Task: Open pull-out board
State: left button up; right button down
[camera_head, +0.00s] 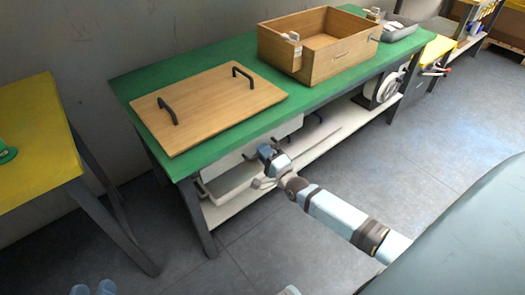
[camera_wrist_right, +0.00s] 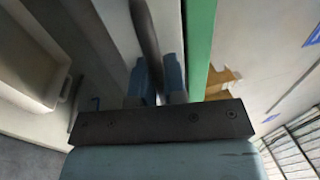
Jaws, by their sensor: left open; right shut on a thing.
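The white pull-out board (camera_head: 235,158) sits under the green tabletop of the workbench, near its left part. Its front face also shows beside the green edge in the right wrist view (camera_wrist_right: 168,25). My right gripper (camera_head: 268,157) is at this white front. In the wrist view the blue fingers (camera_wrist_right: 157,80) are shut on a dark bar handle (camera_wrist_right: 147,38). The gripper hides part of the board. My left gripper (camera_head: 93,289) is only partly in view at the bottom left edge of the head view, open and away from the bench.
On the green bench (camera_head: 215,58) lie a wooden lid (camera_head: 205,105) with two black handles and an open wooden box (camera_head: 312,68). A white lower shelf (camera_head: 240,200) runs beneath. A yellow table (camera_head: 35,150) stands at left. The grey floor in front is clear.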

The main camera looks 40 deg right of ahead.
pick_arm(q)
jog(key=s+a+f+g+y+p, duration=0.2)
jog(key=a+f+g+y+p, duration=0.1)
jog(key=f+p, duration=0.4)
jog(key=shift+s+a+g+p, duration=0.3)
jog(key=shift+s+a+g, duration=0.05)
jog(key=shift+a+g, duration=0.25)
pick_arm(e)
jog(key=r+v, duration=0.2)
jog(key=v, duration=0.8)
jog(key=r+v, duration=0.2)
jog(key=v, duration=0.9)
jog(key=shift+s, duration=0.75)
pick_arm(q)
jog(key=shift+f, duration=0.1)
pick_arm(e)
jog(key=shift+d, duration=0.15)
jog(key=c, duration=1.2)
grip_release()
pick_arm(q)
jog(key=shift+p, duration=0.35)
pick_arm(e)
jog(key=v, duration=1.3)
jog(key=shift+s+d, duration=0.1)
jog(key=shift+s, duration=0.3)
